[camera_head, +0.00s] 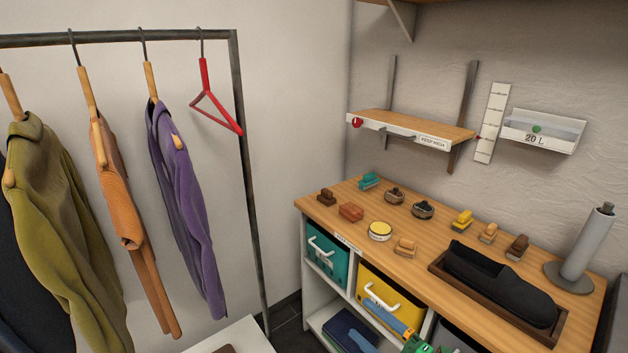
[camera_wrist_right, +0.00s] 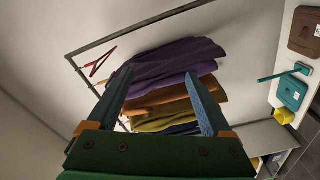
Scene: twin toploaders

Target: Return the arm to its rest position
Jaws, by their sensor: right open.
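My right gripper (camera_head: 368,322) shows at the bottom of the head view, with blue fingers and a green body, in front of the shelf unit's lower front. In the right wrist view its two fingers (camera_wrist_right: 159,76) stand wide apart with nothing held between them. Beyond them hang a purple garment (camera_wrist_right: 175,62) and an orange one, at a distance from the fingertips. Most of my right arm is out of frame. My left gripper is in neither view.
A clothes rack (camera_head: 120,38) with garments and a red hanger (camera_head: 215,98) stands left. The wooden-topped shelf unit (camera_head: 335,218) at right holds brushes, tins, a shoe tray (camera_head: 440,262) and a grey cylinder (camera_head: 588,245). Teal (camera_head: 327,262) and yellow (camera_head: 385,290) bins sit below its top.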

